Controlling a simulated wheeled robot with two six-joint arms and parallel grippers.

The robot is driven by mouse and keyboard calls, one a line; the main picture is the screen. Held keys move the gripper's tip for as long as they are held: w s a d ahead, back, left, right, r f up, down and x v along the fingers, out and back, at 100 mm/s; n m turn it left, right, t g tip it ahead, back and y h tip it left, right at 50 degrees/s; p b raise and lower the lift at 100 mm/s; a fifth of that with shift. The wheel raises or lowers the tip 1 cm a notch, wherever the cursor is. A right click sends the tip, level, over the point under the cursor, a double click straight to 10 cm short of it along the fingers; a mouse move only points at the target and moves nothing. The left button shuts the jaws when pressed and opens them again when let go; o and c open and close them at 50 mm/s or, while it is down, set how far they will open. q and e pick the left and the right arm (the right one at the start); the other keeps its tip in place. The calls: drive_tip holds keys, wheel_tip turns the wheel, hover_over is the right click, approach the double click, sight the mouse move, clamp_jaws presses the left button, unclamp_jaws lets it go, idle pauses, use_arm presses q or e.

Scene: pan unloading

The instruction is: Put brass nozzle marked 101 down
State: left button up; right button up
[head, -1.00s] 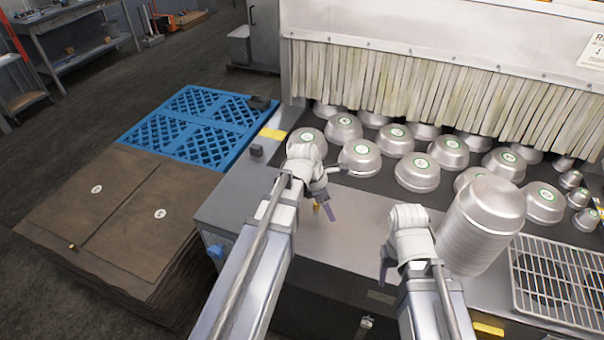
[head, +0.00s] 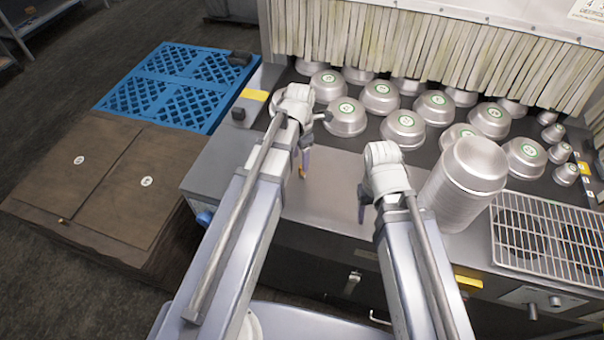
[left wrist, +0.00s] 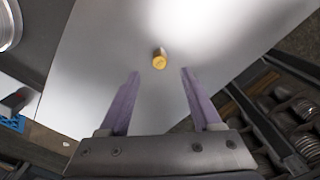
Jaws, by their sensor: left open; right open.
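The small brass nozzle (left wrist: 159,60) stands on the bare grey metal ledge (left wrist: 95,55) in the left wrist view, one end towards the camera. Any marking on it is too small to read. My left gripper (left wrist: 160,74) is open, with its two purple fingers apart and the nozzle just beyond the tips, centred between them and touching neither. In the head view the nozzle (head: 302,173) shows as an orange speck by the left gripper (head: 304,164). My right gripper (head: 362,206) is open and empty over the ledge, left of the pan stack.
A tall stack of pans (head: 462,190) stands right of my right gripper, with a wire grate (head: 548,235) beyond. Several upturned pans (head: 403,128) fill the belt behind. A blue pallet (head: 170,90) and brown sheets (head: 110,180) lie left. The ledge between my grippers is clear.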

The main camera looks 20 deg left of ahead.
sight(302, 172)
use_arm(q)
drive_tip(key=shift+w+d+f+b, duration=0.15)
drive_tip(key=shift+f+b, duration=1.15)
drive_tip(key=shift+w+d+f+b, duration=0.1)
drive_tip(key=shift+f+b, duration=1.2)
use_arm(e)
drive_tip(key=shift+f, duration=2.65)
drive_tip(key=shift+r, duration=0.1)
use_arm(q)
clamp_jaws()
